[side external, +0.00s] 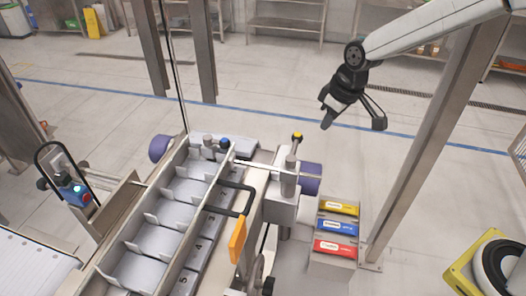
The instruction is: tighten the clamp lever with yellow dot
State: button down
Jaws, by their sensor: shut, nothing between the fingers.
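The clamp lever with the yellow dot (297,137) stands up at the right side of the conveyor. It rises from a grey clamp post (289,181), tilted slightly to the right at its top. My gripper (328,119) hangs in the air above and to the right of the lever, pointing down. A second lever with a blue dot (224,143) is at the far end of the conveyor. How tight either clamp is cannot be told.
The conveyor with grey compartments (185,190) runs along the left. A black bracket with an orange handle (238,240) is near the post. Yellow, blue and red boxes (337,227) sit at right. A steel upright (430,140) stands right of my gripper.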

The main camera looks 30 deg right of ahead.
aim_at(295, 148)
jog(key=w+a+r+n+y, duration=0.1)
jog(key=w+a+r+n, duration=0.1)
jog(key=w+a, duration=0.4)
jog(key=shift+w+r+n, duration=0.4)
jog(key=shift+w+r, duration=0.1)
jog(key=shift+w, duration=0.4)
jog(key=shift+f, duration=0.1)
jog(key=x, duration=1)
jog(key=shift+s+d+r, duration=0.25)
jog(key=shift+s+d, duration=0.35)
jog(key=shift+s, duration=0.2)
jog(key=shift+s+d+r, duration=0.25)
jog(key=shift+s+d, duration=0.3)
jog(key=shift+s, duration=0.3)
